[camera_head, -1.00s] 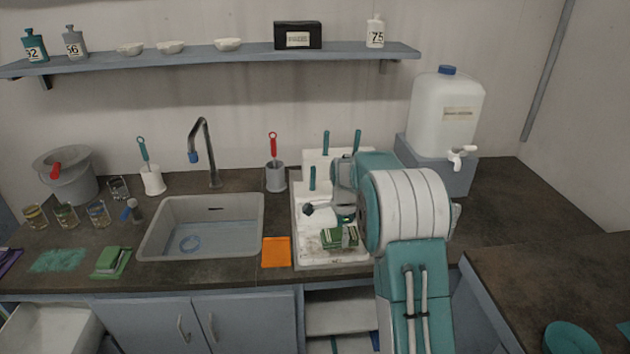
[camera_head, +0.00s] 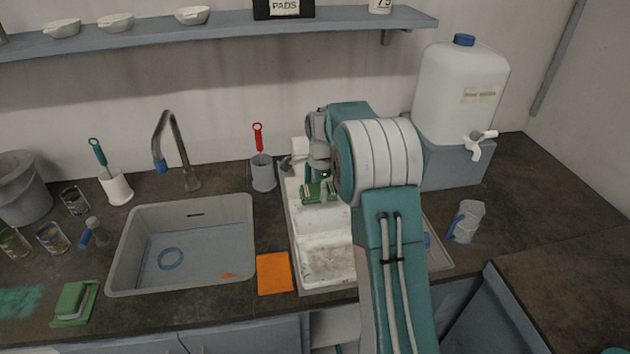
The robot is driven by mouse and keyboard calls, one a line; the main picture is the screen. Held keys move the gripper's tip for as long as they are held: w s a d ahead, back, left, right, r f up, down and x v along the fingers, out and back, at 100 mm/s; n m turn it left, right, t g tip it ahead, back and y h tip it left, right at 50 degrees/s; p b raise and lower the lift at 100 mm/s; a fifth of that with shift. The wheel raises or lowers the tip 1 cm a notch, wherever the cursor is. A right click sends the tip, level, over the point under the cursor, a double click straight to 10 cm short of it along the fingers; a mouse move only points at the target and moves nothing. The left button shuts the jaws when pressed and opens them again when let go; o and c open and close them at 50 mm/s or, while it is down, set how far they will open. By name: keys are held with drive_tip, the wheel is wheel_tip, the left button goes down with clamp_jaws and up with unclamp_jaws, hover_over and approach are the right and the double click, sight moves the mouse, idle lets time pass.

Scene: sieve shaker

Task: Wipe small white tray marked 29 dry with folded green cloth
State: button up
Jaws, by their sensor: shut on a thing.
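My gripper (camera_head: 320,170) is over the back part of the grey-rimmed draining area right of the sink. It is shut on a folded green cloth (camera_head: 314,193), which hangs just below the fingers. Several white pieces lie in the draining area; a white, brown-stained surface (camera_head: 328,263) shows at its front. No number 29 is readable, so I cannot tell which piece is the tray marked 29. I cannot tell whether the cloth touches the white surface below it. My arm hides the right side of the draining area.
A sink (camera_head: 185,245) with water and a blue ring lies to the left. An orange cloth (camera_head: 274,273) lies between sink and draining area. A clear jug (camera_head: 467,221) and water container (camera_head: 460,100) are to the right. A green-and-white pad (camera_head: 72,303) lies front left.

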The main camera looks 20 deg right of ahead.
drive_tip(key=shift+d+f, duration=0.1)
drive_tip(key=shift+f, duration=0.2)
drive_tip(key=shift+s+f, duration=0.1)
drive_tip(key=shift+f, duration=2.55)
